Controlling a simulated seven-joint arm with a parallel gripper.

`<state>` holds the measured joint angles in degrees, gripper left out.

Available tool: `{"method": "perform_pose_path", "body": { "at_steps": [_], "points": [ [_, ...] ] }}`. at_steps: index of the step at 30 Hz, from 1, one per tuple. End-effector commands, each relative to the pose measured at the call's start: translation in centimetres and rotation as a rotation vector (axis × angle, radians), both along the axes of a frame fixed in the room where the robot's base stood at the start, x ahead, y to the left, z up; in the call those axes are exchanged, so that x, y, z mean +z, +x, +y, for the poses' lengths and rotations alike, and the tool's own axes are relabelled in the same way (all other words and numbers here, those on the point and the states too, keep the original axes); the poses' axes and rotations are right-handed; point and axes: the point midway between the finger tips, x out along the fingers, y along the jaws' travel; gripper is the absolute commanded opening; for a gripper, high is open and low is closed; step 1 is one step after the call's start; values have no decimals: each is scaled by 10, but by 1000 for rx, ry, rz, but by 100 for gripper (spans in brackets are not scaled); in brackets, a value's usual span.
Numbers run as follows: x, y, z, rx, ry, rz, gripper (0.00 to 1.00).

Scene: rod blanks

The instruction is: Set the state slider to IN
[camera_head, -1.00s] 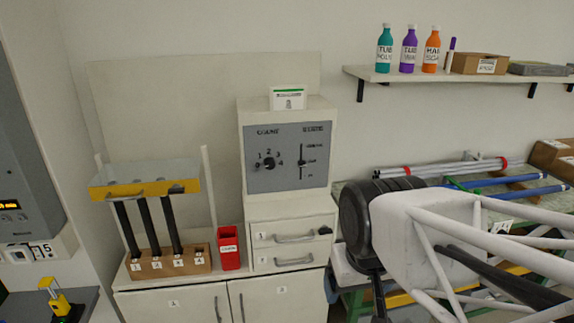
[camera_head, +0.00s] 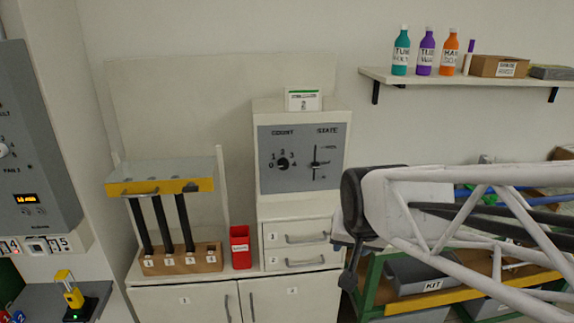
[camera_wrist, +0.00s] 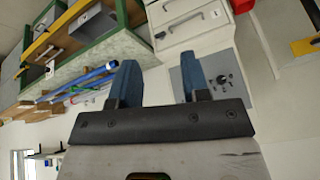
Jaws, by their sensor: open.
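The state slider (camera_head: 316,163) is a small dark knob on a vertical track, on the right half of the grey control panel (camera_head: 300,184). The knob sits near the middle of its track; the small labels beside it are too blurred to read. The count dial (camera_head: 282,164) is on the panel's left half. My gripper (camera_wrist: 159,68) has two blue fingers spread apart with nothing between them. In the wrist view, upside down, the panel (camera_wrist: 229,93) lies beyond the right finger, with the dial visible and the slider not made out. In the head view my wrist is right of the panel.
Below the panel are two drawers (camera_head: 285,258) with handles. A red bin (camera_head: 241,256) and a rod rack (camera_head: 180,262) stand to the left. A shelf (camera_head: 480,80) with bottles is at upper right. A green-framed bench (camera_head: 372,285) is below my arm.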

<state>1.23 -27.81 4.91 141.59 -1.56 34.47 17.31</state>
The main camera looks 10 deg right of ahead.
Motion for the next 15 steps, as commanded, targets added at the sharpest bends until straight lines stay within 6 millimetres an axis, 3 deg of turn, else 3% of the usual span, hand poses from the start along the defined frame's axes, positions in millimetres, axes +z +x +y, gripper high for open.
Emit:
{"method": "perform_pose_path", "body": {
  "at_steps": [15],
  "points": [
    [-9,144,-12,-305,209,-327,43]
  ]
}}
